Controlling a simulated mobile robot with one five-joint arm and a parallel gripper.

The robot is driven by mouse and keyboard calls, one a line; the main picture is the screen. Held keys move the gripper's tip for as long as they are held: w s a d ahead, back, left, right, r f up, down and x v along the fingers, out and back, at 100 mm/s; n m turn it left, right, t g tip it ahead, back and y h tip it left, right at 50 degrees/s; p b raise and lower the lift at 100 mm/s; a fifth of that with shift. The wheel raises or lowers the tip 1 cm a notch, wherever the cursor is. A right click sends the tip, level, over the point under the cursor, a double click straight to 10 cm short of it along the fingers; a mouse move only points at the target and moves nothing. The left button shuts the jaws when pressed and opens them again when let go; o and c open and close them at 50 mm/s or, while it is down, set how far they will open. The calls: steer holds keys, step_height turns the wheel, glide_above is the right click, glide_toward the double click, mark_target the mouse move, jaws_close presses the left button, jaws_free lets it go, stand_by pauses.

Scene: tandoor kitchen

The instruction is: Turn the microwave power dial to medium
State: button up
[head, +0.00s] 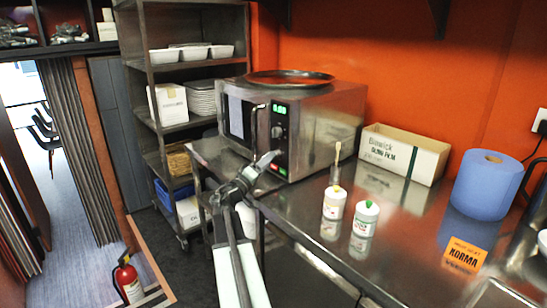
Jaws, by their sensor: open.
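The steel microwave (326,112) stands on the metal counter against the orange wall. Its control panel faces left toward the front, with a lit green display near the top. A round dark dial (277,131) sits below that display; its pointer is too small to read. More green and red lights show lower on the panel. My gripper (264,165) is in front of the lower panel, below the dial in the picture. It is open and holds nothing visible. Whether it touches the panel cannot be told.
A black round tray (289,78) lies on top of the microwave. Two white bottles (364,218) stand on the counter to the right of my arm. A cardboard box (404,153), a blue paper roll (487,185) and an orange card (464,255) are further right. Shelving (150,100) stands at left.

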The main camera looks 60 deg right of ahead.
steer(key=x, duration=0.3)
steer(key=shift+d+r, duration=0.15)
steer(key=shift+d, duration=0.15)
jaws_close()
steer(key=shift+n+p, duration=0.3)
steer(key=shift+p, duration=0.15)
steer(key=shift+s+a+r+n+t+y+p, duration=0.1)
steer(key=shift+n+t+y+p, duration=0.3)
steer(key=shift+n+p, duration=1.15)
steer(key=shift+d+n+t+y+p, duration=0.15)
steer(key=shift+n+y+p, duration=0.65)
steer(key=shift+n, duration=1.4)
steer(key=shift+a+r+n+t+y+p, duration=0.2)
steer(key=shift+n+y+p, duration=0.3)
steer(key=shift+n+p, duration=1.05)
steer(key=shift+f+n, duration=0.15)
steer(key=shift+n, duration=0.35)
